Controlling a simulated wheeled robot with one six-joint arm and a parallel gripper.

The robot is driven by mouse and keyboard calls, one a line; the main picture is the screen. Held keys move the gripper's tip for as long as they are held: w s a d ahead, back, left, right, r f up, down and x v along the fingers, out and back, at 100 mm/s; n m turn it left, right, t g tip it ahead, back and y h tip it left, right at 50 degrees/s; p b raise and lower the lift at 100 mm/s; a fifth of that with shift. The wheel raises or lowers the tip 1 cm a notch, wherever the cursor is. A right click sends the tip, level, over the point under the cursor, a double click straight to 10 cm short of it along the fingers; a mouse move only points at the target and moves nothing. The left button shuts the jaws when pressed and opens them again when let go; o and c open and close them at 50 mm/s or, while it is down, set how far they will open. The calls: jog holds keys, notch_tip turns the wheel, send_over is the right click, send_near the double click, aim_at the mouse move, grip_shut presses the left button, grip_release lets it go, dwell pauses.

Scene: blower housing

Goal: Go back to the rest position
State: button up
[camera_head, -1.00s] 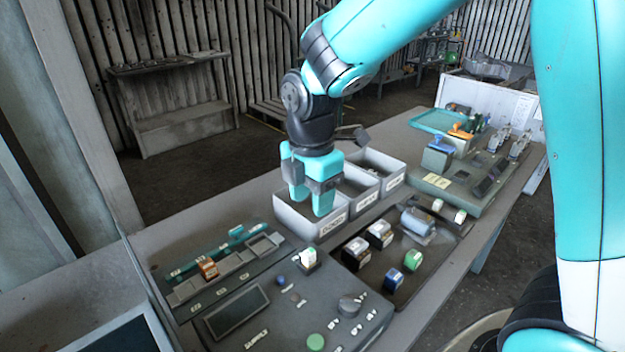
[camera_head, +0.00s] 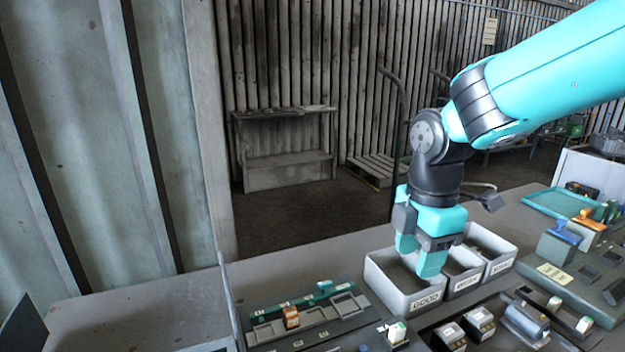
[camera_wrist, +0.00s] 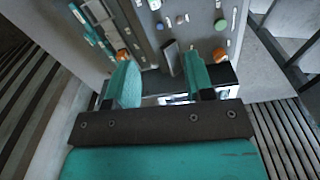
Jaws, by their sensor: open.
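My gripper (camera_head: 418,258) points down over the white bin labelled GOOD (camera_head: 412,303), its fingers apart and nothing seen between them. One fingertip overlaps the bin's front rim in the head view; I cannot tell its exact height above the rim. Two more labelled white bins (camera_head: 497,268) stand in a row to the right. In the wrist view the two teal fingers of my gripper (camera_wrist: 160,72) stand apart, with a grey panel with buttons beyond them.
A tray with slots (camera_head: 310,318) holds an orange part (camera_head: 291,317) left of the bins. Dark blocks (camera_head: 480,322) and a metal cylinder (camera_head: 527,318) lie in front. A teal tray (camera_head: 560,202) is at the right. A wooden shelf (camera_head: 288,160) stands behind.

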jog(key=s+a+r+m+y, duration=0.1)
jog(key=s+a+m+y, duration=0.1)
jog(key=s+m, duration=0.4)
jog(key=s+a+r+m+y, duration=0.1)
jog(key=s+a+m, duration=0.1)
jog(key=s+m, duration=0.5)
jog(key=s, duration=0.4)
jog(key=shift+s+a+r+y, duration=0.15)
jog(key=shift+a+y, duration=0.15)
jog(key=shift+y, duration=0.1)
dwell(0.6)
